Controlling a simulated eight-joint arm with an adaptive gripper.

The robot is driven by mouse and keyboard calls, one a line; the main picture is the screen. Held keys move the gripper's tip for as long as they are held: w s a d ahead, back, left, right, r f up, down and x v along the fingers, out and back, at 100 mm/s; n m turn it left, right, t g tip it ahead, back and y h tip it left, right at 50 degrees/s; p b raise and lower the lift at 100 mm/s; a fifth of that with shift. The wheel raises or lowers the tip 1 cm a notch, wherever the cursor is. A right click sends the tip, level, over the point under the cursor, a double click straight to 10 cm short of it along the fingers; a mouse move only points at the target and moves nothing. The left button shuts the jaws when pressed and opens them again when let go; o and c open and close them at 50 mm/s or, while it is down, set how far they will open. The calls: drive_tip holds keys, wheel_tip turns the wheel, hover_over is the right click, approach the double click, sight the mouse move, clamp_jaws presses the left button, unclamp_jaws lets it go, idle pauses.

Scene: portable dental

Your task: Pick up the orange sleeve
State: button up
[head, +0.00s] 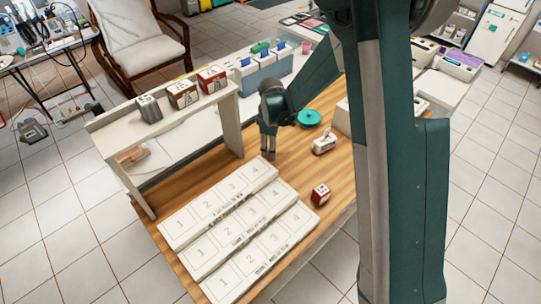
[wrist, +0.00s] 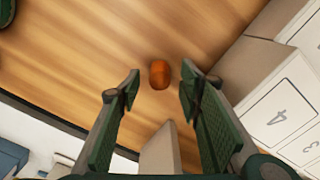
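The orange sleeve (wrist: 159,74) is a small orange rounded piece on the wooden table top in the wrist view. It appears between the tips of my gripper (wrist: 160,84), near the line of the fingertips. The two green-padded fingers are spread apart with a gap on each side of the sleeve, and nothing is held. In the head view my gripper (head: 268,155) points down at the table beside the white shelf. I cannot make out the sleeve there; the gripper seems to hide it.
White numbered trays (head: 225,228) lie in front of the gripper. A white shelf (head: 185,118) with several boxes on top stands to the left. A teal round item (head: 309,118), a white device (head: 324,144) and a red box (head: 320,194) are on the right.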

drive_tip(key=shift+f, duration=1.55)
drive_tip(key=c, duration=0.7)
